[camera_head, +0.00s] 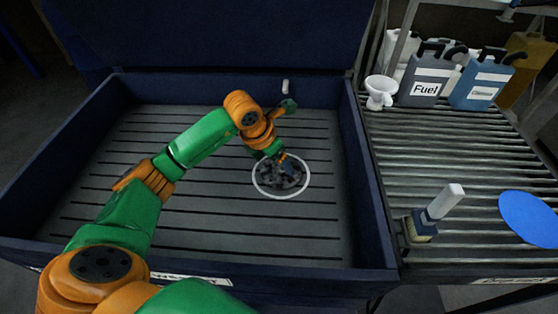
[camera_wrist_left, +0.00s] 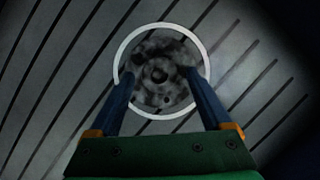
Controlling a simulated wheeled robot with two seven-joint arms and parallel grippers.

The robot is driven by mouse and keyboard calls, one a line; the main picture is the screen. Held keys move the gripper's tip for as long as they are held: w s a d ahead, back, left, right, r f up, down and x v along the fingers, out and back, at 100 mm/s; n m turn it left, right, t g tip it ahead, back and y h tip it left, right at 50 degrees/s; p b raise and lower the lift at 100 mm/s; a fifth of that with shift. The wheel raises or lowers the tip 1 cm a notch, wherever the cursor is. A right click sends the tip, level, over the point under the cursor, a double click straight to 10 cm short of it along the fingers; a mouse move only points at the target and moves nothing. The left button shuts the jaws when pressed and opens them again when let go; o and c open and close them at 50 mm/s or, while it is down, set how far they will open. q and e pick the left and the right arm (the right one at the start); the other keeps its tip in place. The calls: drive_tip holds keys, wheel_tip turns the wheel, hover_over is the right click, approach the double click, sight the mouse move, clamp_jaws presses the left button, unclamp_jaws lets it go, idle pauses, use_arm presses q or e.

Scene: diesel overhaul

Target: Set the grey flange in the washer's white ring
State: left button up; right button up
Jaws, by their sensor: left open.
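The grey flange (camera_wrist_left: 157,72), round and mottled with a dark hub, lies inside the white ring (camera_wrist_left: 123,53) on the washer's slatted floor. In the head view the ring (camera_head: 254,183) surrounds the flange (camera_head: 290,186), which my gripper partly covers. My left gripper (camera_wrist_left: 160,82) is open, with its two blue fingers at either side of the flange in the wrist view. In the head view this gripper (camera_head: 285,165) is over the ring, pointing down. I cannot tell whether the fingers touch the flange. My right gripper is not in view.
The blue washer tub (camera_head: 366,185) has raised walls around its slatted floor. A ribbed side table (camera_head: 415,160) to the right holds a brush (camera_head: 440,205), a blue disc (camera_head: 530,218), a white cup (camera_head: 380,90) and several jugs (camera_head: 427,80). The tub floor around the ring is clear.

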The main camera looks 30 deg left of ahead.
use_arm(q)
drive_tip(key=v, duration=1.1)
drive_tip(key=shift+r, duration=0.15)
drive_tip(key=shift+s, duration=0.15)
